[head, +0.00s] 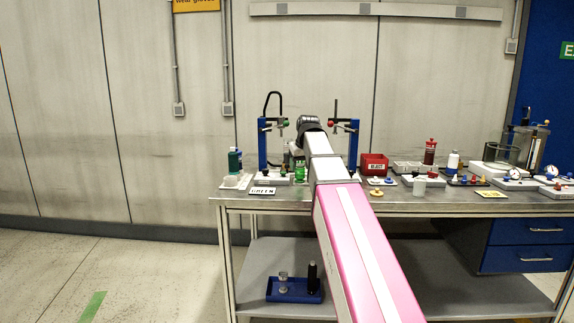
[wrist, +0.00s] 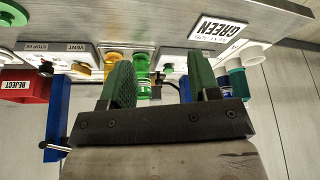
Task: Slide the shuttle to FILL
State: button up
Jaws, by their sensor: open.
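My gripper (wrist: 158,62) is open in the wrist view, with two green fingers apart and nothing held between them. A small dark post with a pale plate (wrist: 180,57) is near the right finger. I cannot tell which part is the shuttle, and no FILL label is readable. In the head view my arm hides most of this area, and the fingers are not visible; a green part (head: 300,172) shows beside the arm.
Blue uprights (head: 263,145) stand on the bench (head: 450,203). A GREEN sign (wrist: 219,30) lies by the front edge. A plate labelled VENT (wrist: 75,47) and a red REJECT bin (head: 374,164) are nearby. Bottles, gauges and small parts crowd the right side.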

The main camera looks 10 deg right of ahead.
aim_at(288, 166)
jog(key=i, duration=0.9)
